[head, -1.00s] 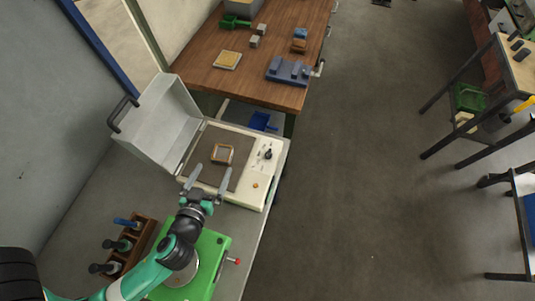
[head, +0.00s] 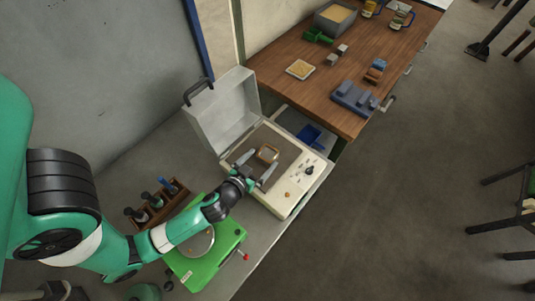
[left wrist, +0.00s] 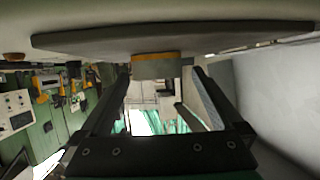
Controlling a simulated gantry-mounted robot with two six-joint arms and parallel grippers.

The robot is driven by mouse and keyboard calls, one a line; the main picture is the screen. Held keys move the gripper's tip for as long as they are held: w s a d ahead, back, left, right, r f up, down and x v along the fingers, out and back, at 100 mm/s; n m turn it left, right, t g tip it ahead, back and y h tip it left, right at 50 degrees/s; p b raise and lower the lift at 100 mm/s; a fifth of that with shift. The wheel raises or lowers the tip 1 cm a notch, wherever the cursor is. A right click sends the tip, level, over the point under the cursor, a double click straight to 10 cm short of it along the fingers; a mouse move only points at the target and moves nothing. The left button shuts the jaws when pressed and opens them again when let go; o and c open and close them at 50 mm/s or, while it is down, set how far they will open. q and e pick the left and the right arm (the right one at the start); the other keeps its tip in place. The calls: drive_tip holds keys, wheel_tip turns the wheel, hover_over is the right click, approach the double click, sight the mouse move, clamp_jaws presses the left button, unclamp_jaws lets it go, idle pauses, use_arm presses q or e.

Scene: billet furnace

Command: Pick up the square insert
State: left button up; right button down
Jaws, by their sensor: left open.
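The square insert (head: 268,153) is a small square piece with an orange-brown rim and a greyish middle. It lies on the dark plate (head: 288,146) of the open-lidded cream machine (head: 270,196). My left gripper (head: 257,165) is open, its fingers just in front of the insert on the near left side. In the left wrist view, the insert (left wrist: 157,68) shows as a grey block with an orange edge against the plate (left wrist: 210,40), between the open fingertips (left wrist: 161,74). I cannot tell whether the fingers touch it. My right gripper is not in view.
The raised lid (head: 225,110) stands at the machine's back left. Knobs (head: 309,170) sit on its right panel. A green device (head: 205,262) and a wooden rack (head: 160,208) of dark-handled tools are nearer. A wooden table (head: 350,65) with blocks and trays stands behind.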

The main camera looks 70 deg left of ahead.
sight(266, 156)
use_arm(q)
drive_tip(key=x, duration=0.4)
drive_tip(key=shift+w+r, duration=0.15)
drive_tip(key=shift+w, duration=0.1)
drive_tip(key=shift+c, duration=0.3)
clamp_jaws()
drive_tip(key=shift+r, duration=0.1)
